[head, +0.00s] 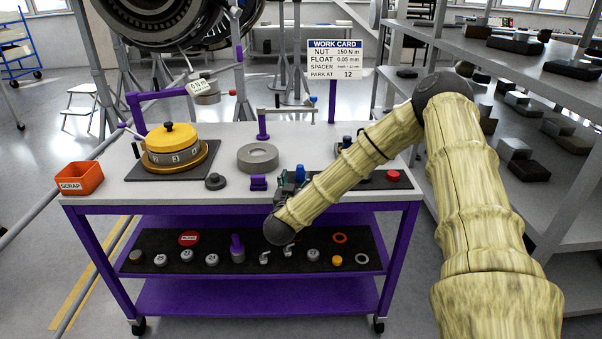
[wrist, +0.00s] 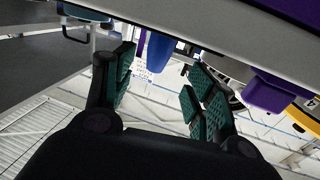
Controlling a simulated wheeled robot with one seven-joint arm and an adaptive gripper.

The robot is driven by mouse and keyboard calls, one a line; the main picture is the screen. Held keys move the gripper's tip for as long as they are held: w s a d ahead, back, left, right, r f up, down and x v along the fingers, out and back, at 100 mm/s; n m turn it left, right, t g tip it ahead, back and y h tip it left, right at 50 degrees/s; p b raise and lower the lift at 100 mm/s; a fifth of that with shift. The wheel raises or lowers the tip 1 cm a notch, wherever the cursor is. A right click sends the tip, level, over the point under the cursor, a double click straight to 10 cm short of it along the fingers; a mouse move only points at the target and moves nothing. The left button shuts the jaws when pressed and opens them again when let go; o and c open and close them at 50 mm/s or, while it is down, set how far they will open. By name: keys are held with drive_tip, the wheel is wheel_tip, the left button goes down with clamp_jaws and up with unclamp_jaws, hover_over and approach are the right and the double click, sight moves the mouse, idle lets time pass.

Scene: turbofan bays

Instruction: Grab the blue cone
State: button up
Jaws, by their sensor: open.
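The blue cone (head: 300,173) stands on the cart's light top, right of the grey ring, partly hidden by my arm and gripper. In the wrist view, the blue cone (wrist: 159,51) shows in the gap between my fingers, at the table edge. My gripper (head: 285,187) is at the front of the cart top, just left of and in front of the cone. In the wrist view, my gripper (wrist: 164,84) has its two teal-padded fingers spread apart with nothing held. I cannot tell exactly how far the cone is from the fingertips.
The purple cart (head: 85,203) also bears a grey ring (head: 258,158), a small purple block (head: 258,182), a yellow-topped gauge drum (head: 172,140) and an orange scrap bin (head: 79,178). A dark mat with a red part (head: 393,175) lies right. Grey shelves (head: 540,60) stand at the right.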

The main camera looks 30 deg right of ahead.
sight(300, 171)
drive_tip(key=shift+w+d, duration=0.45)
drive_tip(key=shift+w, duration=0.1)
drive_tip(key=shift+w+d+r+p, duration=0.1)
drive_tip(key=shift+w+d+p, duration=0.25)
drive_tip(key=shift+d, duration=0.1)
drive_tip(key=p+x, duration=0.1)
drive_tip(key=x, duration=0.2)
drive_tip(key=shift+s+d+r, duration=0.1)
drive_tip(key=shift+d, duration=0.2)
drive_tip(key=shift+w+d, duration=0.25)
drive_tip(key=shift+w, duration=0.15)
drive_tip(key=c, duration=1)
